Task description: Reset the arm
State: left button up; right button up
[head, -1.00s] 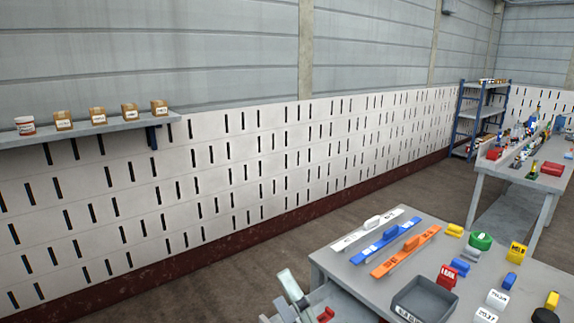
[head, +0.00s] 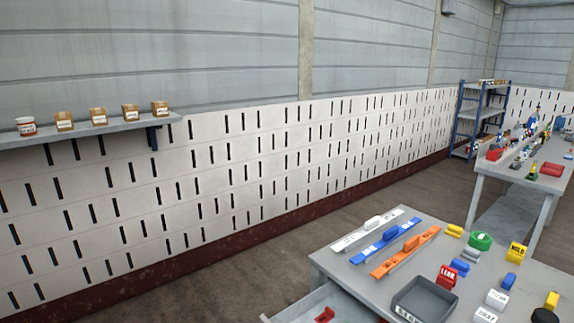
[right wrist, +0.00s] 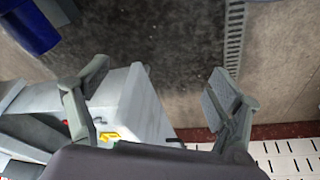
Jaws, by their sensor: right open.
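My right gripper (right wrist: 159,78) shows in the right wrist view, its two grey fingers wide apart with nothing between them. Beyond the fingers are bare dark floor and a light grey box-like surface (right wrist: 138,108). No gripper or arm shows in the head view now. My left gripper is in neither view.
A grey table (head: 345,268) at the lower right of the head view holds orange, blue and white bars, a dark tray (head: 424,300) and several small coloured parts. An open drawer (head: 292,312) with a red item (head: 325,314) juts from its left. A wall shelf (head: 95,130) holds boxes.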

jog(key=s+f+g, duration=0.1)
jog(key=s+f, duration=0.1)
jog(key=f, duration=1.1)
jog(key=s+f, duration=0.2)
jog(key=f, duration=1.1)
jog(key=s+d+f+g, duration=0.1)
jog(key=s+d+f, duration=0.2)
jog(key=s+f, duration=1)
jog(key=shift+s, duration=0.95)
